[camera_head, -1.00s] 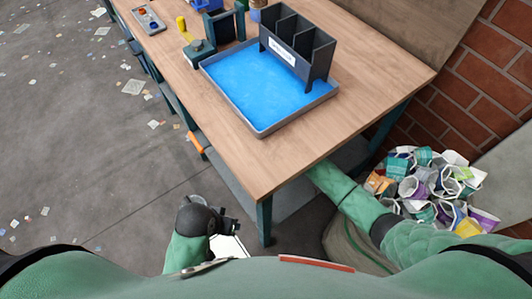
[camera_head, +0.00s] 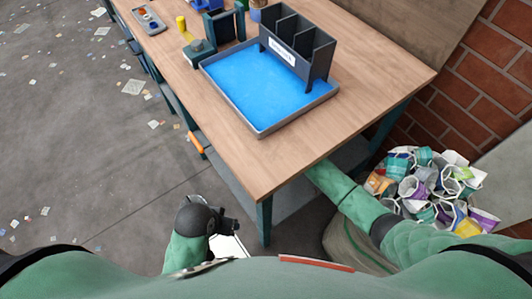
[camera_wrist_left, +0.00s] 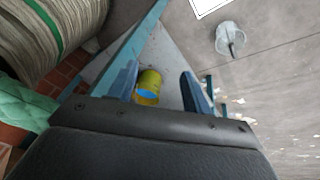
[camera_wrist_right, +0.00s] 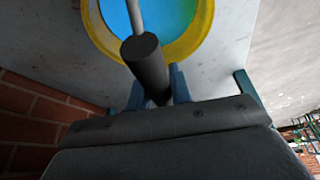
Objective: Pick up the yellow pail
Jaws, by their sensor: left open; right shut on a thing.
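The yellow pail (camera_wrist_right: 188,47) shows in the right wrist view as a yellow rim around a blue inside. It has a thin handle with a dark cylindrical grip (camera_wrist_right: 146,62). My right gripper (camera_wrist_right: 158,88) is shut on that grip. In the left wrist view the yellow pail (camera_wrist_left: 149,80) lies beyond my left fingers, near a grey surface below the table. My left gripper (camera_wrist_left: 160,72) is open and empty; the head view shows it (camera_head: 228,226) left of the table's near leg. The table hides the pail and my right gripper in the head view.
The wooden table (camera_head: 240,160) carries a blue-lined tray (camera_head: 262,132) and a dark divider box (camera_head: 285,48). A heap of cartons (camera_head: 430,190) fills a sack at the right. Brick wall (camera_head: 480,75) borders the right; floor is open at left.

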